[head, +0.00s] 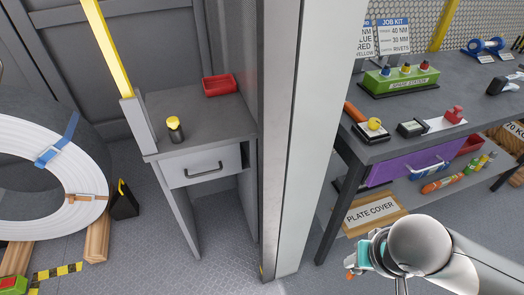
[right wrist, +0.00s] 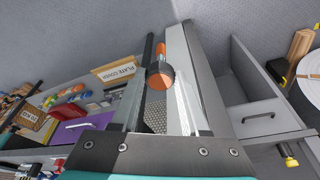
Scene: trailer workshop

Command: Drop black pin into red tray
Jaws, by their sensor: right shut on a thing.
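My right gripper (head: 362,258) hangs in front of the bench, low at the right of the head view. In the right wrist view its jaws (right wrist: 162,78) are shut on a small piece with an orange body and a dark round end (right wrist: 158,74). This may be the black pin, but its full shape is hidden. A red tray (head: 219,86) sits at the back of the grey drawer cabinet's top, left of the white post and well away from the gripper. The tray's inside looks empty. My left gripper is not in view.
A black, yellow-topped cylinder (head: 175,130) stands on the cabinet (head: 205,120). A tall white post (head: 308,130) separates cabinet and bench (head: 400,150). The bench holds a green spare station (head: 400,80) and small parts. A red bin (head: 468,146) sits below. A large coil (head: 25,200) stands left.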

